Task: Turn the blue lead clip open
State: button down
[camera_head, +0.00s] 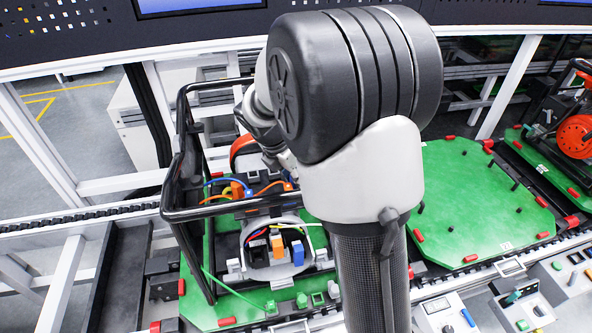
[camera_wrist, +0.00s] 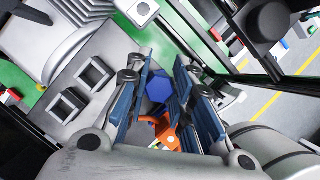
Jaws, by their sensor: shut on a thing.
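The blue lead clip (camera_wrist: 158,87) shows in the wrist view as a blue faceted knob between the blue finger pads of my gripper (camera_wrist: 164,72). My gripper is shut on it. An orange clip (camera_wrist: 167,132) lies just beside it, partly hidden by the fingers. In the head view, a blue lead (camera_head: 236,184) and orange leads (camera_head: 237,190) run over the machine inside the black tube frame (camera_head: 181,170). My arm hides most of my gripper and its grasp there.
The machine stands on a green pallet (camera_head: 200,312). A grey-rimmed panel with an orange block (camera_head: 277,246) and a blue block (camera_head: 298,255) is at its front. The frame's bars surround the work area. Another green pallet (camera_head: 470,200) lies right.

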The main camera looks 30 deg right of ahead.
dwell(0.4)
jog(key=c, duration=1.4)
grip_release()
jog(key=shift+r, duration=0.1)
jog(key=v, duration=1.1)
jog(key=shift+a+r, duration=0.3)
jog(key=shift+r, duration=0.05)
